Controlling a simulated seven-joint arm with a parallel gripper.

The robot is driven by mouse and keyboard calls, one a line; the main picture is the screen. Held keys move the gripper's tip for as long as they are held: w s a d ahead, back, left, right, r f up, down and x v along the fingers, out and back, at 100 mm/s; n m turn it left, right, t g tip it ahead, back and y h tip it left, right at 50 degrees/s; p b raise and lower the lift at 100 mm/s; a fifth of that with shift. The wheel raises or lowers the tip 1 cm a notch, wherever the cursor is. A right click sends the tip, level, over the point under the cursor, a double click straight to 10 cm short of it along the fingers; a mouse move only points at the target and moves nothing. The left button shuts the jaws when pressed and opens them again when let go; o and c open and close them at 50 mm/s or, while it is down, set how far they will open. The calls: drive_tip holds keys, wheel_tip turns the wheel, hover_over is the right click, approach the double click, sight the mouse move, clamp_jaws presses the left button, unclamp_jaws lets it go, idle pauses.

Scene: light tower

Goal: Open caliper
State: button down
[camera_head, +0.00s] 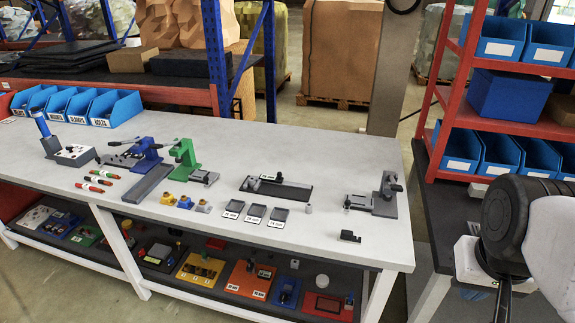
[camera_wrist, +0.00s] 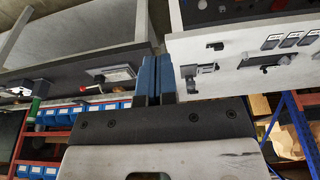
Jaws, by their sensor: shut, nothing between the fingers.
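No thing is clearly recognisable as a caliper. A black rail-like fixture with a grey block and black parts (camera_head: 290,191) lies mid-bench and may be it, but I cannot tell; it also shows in the wrist view (camera_wrist: 264,63). A grey stand with a flat plate (camera_head: 384,199) is at the bench's right end, also in the wrist view (camera_wrist: 201,72). A small black part (camera_head: 350,237) lies near the front edge. My gripper (camera_wrist: 153,62) is shut and empty, with blue fingers, apart from the bench objects. In the head view only my arm shows, at far right.
Three grey labelled trays (camera_head: 255,213) lie before the black fixture. Green (camera_head: 184,157) and blue (camera_head: 146,152) stands are further left. A red rack (camera_head: 452,100) with blue bins stands behind a dark side table (camera_head: 452,200). The bench's right front is mostly clear.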

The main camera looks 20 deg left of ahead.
drive_tip(key=c, duration=1.8)
unclamp_jaws()
drive_tip(key=shift+c, duration=0.2)
